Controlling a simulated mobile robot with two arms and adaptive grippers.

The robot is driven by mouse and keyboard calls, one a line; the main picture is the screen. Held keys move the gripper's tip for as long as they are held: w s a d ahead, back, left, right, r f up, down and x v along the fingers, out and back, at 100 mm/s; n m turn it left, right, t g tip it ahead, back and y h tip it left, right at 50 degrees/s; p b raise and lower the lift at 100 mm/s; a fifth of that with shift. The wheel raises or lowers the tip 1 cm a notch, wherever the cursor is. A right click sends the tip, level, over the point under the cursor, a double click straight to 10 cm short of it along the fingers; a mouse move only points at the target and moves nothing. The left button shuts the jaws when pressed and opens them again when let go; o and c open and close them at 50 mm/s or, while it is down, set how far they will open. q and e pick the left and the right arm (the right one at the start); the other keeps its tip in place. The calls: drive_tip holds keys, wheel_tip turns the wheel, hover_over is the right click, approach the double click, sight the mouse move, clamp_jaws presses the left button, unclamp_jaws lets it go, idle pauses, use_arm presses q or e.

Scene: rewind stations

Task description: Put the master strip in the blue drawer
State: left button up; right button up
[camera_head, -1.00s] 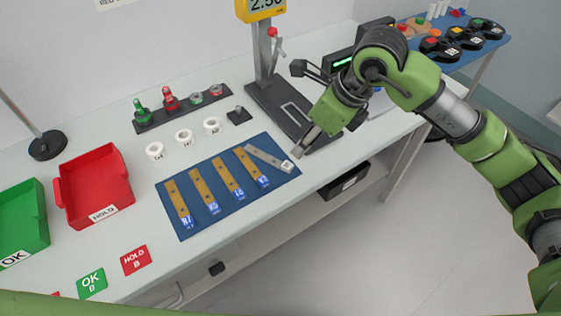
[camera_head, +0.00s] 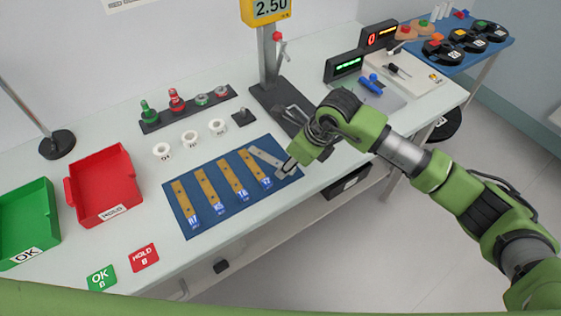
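A plain grey strip (camera_head: 264,158) lies slanted at the right end of the blue mat (camera_head: 183,219), apart from several tan strips with blue tags. It looks like the master strip. My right gripper (camera_head: 286,170) is at the near end of the grey strip, pointing down and covering that end. Its fingers are too small and hidden to show whether they are open or touching the strip. My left gripper is not in view. I cannot make out a blue drawer; a dark open box (camera_head: 346,184) shows under the table edge.
A red bin (camera_head: 103,187) and a green bin (camera_head: 28,222) stand at left. A yellow gauge stand (camera_head: 268,75), white rolls (camera_head: 190,138) and a rack of coloured pieces (camera_head: 187,108) are behind the mat. OK and HOLD cards lie at the front edge.

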clamp_jaws()
drive_tip(key=shift+r, duration=0.15)
